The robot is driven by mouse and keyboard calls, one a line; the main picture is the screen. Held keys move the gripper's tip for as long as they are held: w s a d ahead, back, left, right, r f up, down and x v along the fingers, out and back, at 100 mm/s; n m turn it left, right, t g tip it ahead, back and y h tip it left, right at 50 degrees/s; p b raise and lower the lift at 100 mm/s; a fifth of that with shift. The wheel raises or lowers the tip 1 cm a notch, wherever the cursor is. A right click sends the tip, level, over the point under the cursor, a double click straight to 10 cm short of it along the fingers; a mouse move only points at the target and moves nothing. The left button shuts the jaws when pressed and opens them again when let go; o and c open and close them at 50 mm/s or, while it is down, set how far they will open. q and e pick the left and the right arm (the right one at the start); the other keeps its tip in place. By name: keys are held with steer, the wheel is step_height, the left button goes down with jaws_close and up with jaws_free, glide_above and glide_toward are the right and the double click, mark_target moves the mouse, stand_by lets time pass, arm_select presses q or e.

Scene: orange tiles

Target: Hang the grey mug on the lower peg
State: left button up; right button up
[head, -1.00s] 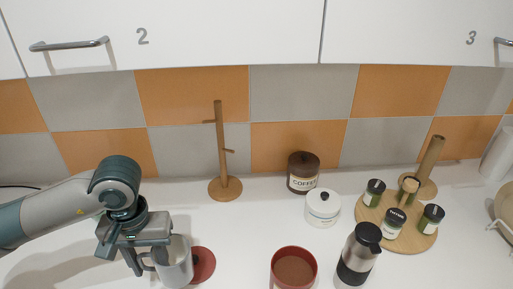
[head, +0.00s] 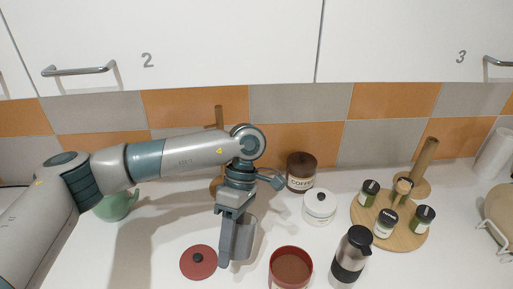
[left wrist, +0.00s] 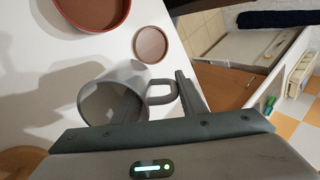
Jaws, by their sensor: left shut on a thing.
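The grey mug (left wrist: 125,73) shows close up in the left wrist view, with its open mouth towards the camera and its handle on the right, beside a finger. My left gripper (head: 232,250) is shut on the mug, on its handle side; the exact grip is hard to tell. In the head view the mug (head: 246,236) is largely covered by the gripper, above the counter. The wooden peg stand (head: 219,116) is behind my left arm; only its top and part of its base show. Its lower peg is hidden. My right gripper is not in view.
A red lid (head: 199,264) lies left of the gripper and a red pot (head: 291,270) stands to the right. A coffee jar (head: 301,172), white jar (head: 319,206), steel flask (head: 351,257) and spice tray (head: 412,236) stand further right. A green object (head: 116,206) is partly behind my arm.

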mark_target(253, 227)
arm_select(q)
steer(key=w+d+r+n+g+h, duration=0.1)
steer(key=n+h, duration=0.1)
steer(key=n, duration=0.1)
steer(key=w+d+r+n+g+h+p, duration=0.1)
steer(key=d+n+h, duration=0.1)
steer(key=n, duration=0.1)
steer(key=w+d+r+n+g+h+p, duration=0.1)
steer(key=d+r+n+h, duration=0.1)
steer(key=n, duration=0.1)
steer(key=shift+w+d+r, duration=0.1)
steer(key=shift+w+d, duration=0.05)
steer(key=w+d+r+n+t+h+p, duration=0.1)
steer(key=w+r+n+t+h+p, duration=0.1)
steer(key=w+n+t+h, duration=0.3)
steer(key=w+d+r+n+t+h+p, duration=0.1)
steer(key=w+n+t+h+p, duration=0.4)
steer(key=w+n+t, duration=0.7)
steer(key=w+r+n+h, duration=0.1)
steer(key=w+n, duration=0.1)
steer(key=n, duration=0.1)
steer(key=shift+d+t, duration=0.2)
steer(key=shift+t, duration=0.2)
steer(key=shift+w, duration=0.2)
steer(key=w+a+f+b, duration=0.5)
steer(key=w+f+b, duration=0.2)
steer(key=w+b, duration=0.1)
steer(key=shift+w+a+b, duration=0.3)
steer(key=shift+a+b, duration=0.1)
steer(key=shift+b, duration=0.45)
